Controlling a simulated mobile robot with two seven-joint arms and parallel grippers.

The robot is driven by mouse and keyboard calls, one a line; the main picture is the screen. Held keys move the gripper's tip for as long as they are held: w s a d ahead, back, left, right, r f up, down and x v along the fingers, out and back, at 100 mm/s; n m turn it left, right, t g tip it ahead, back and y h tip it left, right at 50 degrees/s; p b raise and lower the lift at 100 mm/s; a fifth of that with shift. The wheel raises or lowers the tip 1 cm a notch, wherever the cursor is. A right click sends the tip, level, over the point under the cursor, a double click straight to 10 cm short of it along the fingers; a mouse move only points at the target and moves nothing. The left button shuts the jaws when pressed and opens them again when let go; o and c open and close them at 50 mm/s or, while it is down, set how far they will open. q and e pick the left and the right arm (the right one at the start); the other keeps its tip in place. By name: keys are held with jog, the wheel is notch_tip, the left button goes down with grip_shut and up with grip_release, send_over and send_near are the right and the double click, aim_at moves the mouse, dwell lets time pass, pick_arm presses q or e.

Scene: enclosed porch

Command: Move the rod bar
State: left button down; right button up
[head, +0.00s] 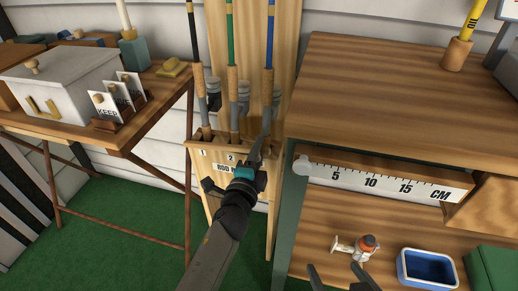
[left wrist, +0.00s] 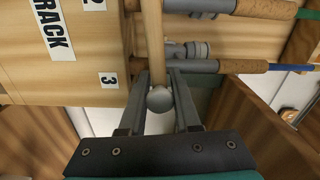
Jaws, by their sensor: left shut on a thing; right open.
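The rod bar (left wrist: 153,40) is a pale wooden bar with a grey round knob (left wrist: 160,99) at its near end, seen in the left wrist view. My left gripper (left wrist: 160,98) is shut on it at the knob end, one finger on each side. In the head view my left gripper (head: 257,150) is at the right side of the wooden rod rack (head: 200,152); I cannot clearly make out the bar there. Black, green (head: 230,40) and blue (head: 269,40) fishing rods stand in the rack. My right gripper (head: 340,280) is open and empty at the bottom edge.
A workbench (head: 400,75) with a ruler (head: 380,182) stands close on the right. Its lower shelf holds a small reel-like item (head: 365,247) and a blue tray (head: 428,284). A side table (head: 150,95) with a white box (head: 60,85) stands left. Green floor (head: 120,220) lies open between.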

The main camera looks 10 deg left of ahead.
pick_arm(q)
jog(key=c, duration=0.6)
grip_release()
jog(key=shift+c, duration=0.2)
jog(key=shift+s, duration=0.55)
jog(key=s, duration=1.4)
jog(key=shift+a+b, duration=0.25)
jog(key=shift+b, duration=0.15)
pick_arm(e)
jog(key=shift+w+a+r+t+y, duration=0.15)
jog(key=shift+a+t, duration=0.2)
jog(key=shift+a, duration=0.05)
jog(key=shift+w+a+r+t+y, duration=0.1)
jog(key=shift+a+t+y, duration=0.05)
jog(key=shift+a+t, duration=0.2)
pick_arm(q)
jog(key=shift+c, duration=0.4)
